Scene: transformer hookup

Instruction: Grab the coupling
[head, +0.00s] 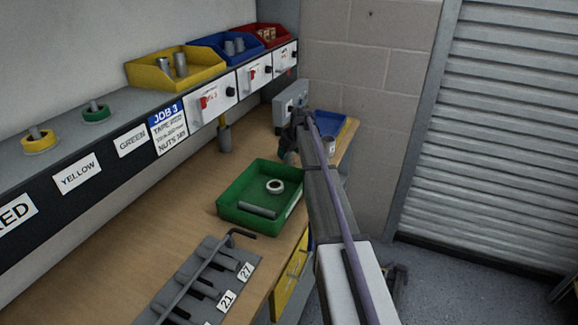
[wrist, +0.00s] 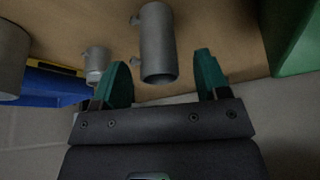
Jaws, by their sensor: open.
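The coupling (wrist: 158,40) is a grey metal sleeve with small bolts on its left side and an open end facing my gripper. It is in the upper middle of the wrist view, over the wooden bench top. My gripper (wrist: 163,75) is open, with one teal finger on each side of the coupling's near end. I see no clear contact between the fingers and the coupling. In the head view, my arm reaches to the bench's far end and hides the coupling there.
A smaller bolted cylinder (wrist: 97,62) stands just left of the left finger. A larger grey cylinder (wrist: 10,55) is at the left edge. The green tray (head: 232,213) and blue tray (head: 342,134) are nearby. A shelf (head: 100,128) with bins runs along the wall.

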